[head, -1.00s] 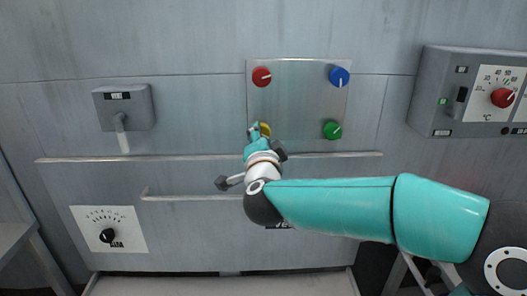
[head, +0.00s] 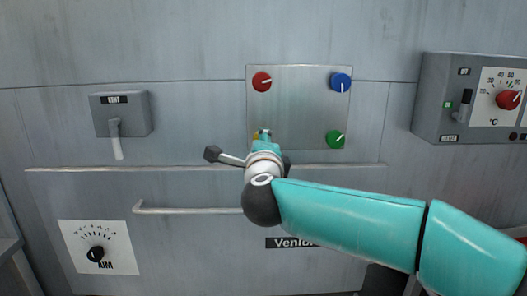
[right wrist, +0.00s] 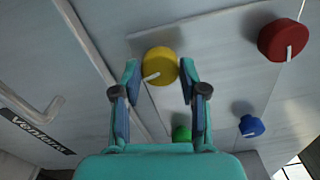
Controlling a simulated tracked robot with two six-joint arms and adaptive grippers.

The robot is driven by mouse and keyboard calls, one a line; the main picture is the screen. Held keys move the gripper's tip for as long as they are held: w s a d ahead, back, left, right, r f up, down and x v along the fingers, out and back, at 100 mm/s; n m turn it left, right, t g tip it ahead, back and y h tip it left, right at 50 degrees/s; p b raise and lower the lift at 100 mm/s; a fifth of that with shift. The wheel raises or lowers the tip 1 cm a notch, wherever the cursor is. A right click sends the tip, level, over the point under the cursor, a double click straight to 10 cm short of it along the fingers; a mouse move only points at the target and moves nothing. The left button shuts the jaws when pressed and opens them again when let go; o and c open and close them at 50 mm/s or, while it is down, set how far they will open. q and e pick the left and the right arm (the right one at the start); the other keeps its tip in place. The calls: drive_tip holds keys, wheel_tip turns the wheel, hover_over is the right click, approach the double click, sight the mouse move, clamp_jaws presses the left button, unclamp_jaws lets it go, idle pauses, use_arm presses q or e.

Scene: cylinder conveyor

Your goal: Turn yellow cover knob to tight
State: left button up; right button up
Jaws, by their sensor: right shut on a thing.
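The yellow cover knob (right wrist: 162,66) is a round knob with a white pointer, which points to the lower left in the right wrist view. In the head view only a sliver of the yellow knob (head: 256,133) shows past my gripper. It sits at the lower left of a shiny metal plate (head: 300,110). My right gripper (right wrist: 160,75) has one finger on each side of the knob and is shut on it. The gripper (head: 262,138) hides most of the knob in the head view. My left gripper is in neither view.
The plate also carries a red knob (head: 262,82), a blue knob (head: 340,82) and a green knob (head: 335,139). A horizontal rail (head: 120,168) and a handle bar (head: 190,210) cross the wall below. A grey control box (head: 432,107) stands out at the right.

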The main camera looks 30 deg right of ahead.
drive_tip(key=shift+f+m, duration=0.3)
drive_tip(key=shift+f, duration=0.05)
drive_tip(key=o, duration=1.1)
drive_tip(key=shift+d+r, duration=0.1)
drive_tip(key=shift+d, duration=0.05)
drive_tip(key=shift+o, duration=0.2)
drive_tip(key=shift+r, duration=0.1)
drive_tip(key=shift+s, duration=0.1)
drive_tip(key=v, duration=1.2)
drive_tip(key=shift+w, duration=0.2)
